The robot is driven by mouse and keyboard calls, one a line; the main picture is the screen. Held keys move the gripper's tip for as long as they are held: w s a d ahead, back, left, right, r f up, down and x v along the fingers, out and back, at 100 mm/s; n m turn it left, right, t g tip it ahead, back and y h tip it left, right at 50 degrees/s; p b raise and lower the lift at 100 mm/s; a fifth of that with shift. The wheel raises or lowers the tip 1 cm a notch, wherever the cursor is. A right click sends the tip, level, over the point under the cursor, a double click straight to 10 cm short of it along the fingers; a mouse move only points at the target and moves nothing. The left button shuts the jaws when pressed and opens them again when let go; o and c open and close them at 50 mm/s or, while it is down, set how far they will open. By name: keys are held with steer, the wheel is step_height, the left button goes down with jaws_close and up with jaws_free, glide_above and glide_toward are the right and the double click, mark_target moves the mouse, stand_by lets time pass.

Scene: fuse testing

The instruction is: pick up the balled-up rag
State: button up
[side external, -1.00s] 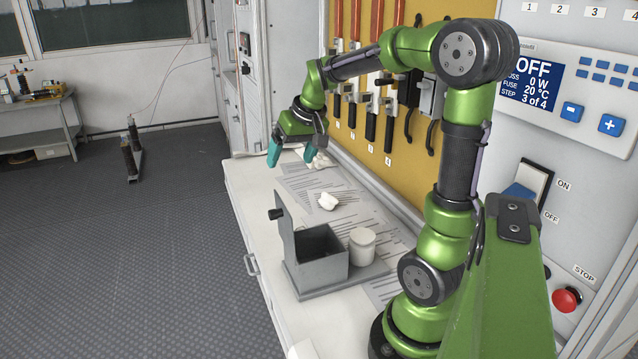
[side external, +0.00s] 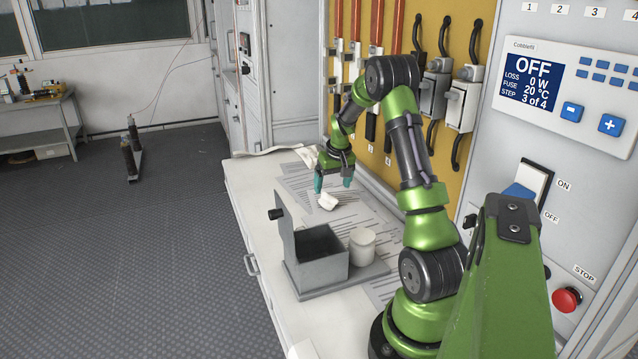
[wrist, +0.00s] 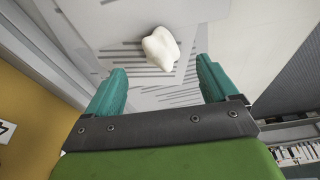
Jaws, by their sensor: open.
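The balled-up rag (side external: 328,201) is a small white crumpled lump on a striped sheet on the bench. It also shows in the wrist view (wrist: 161,48), ahead of my gripper and between the lines of its two fingers. My gripper (side external: 333,184) has teal fingers and is open and empty. It hangs just above and behind the rag in the side view. In the wrist view my gripper (wrist: 158,85) has its fingers spread wide, and the rag lies beyond the fingertips. I see no contact with the rag.
A grey open box with an upright plate (side external: 318,262) and a white cylindrical jar (side external: 362,246) stand nearer the camera. A white crumpled cloth (side external: 306,156) lies at the bench's far end. The yellow fuse panel (side external: 466,40) rises along the right. Printed sheets cover the bench.

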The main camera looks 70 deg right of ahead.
mark_target(330, 196)
steer(key=shift+x, duration=3.4)
steer(key=shift+r, duration=0.1)
steer(key=c, duration=1.2)
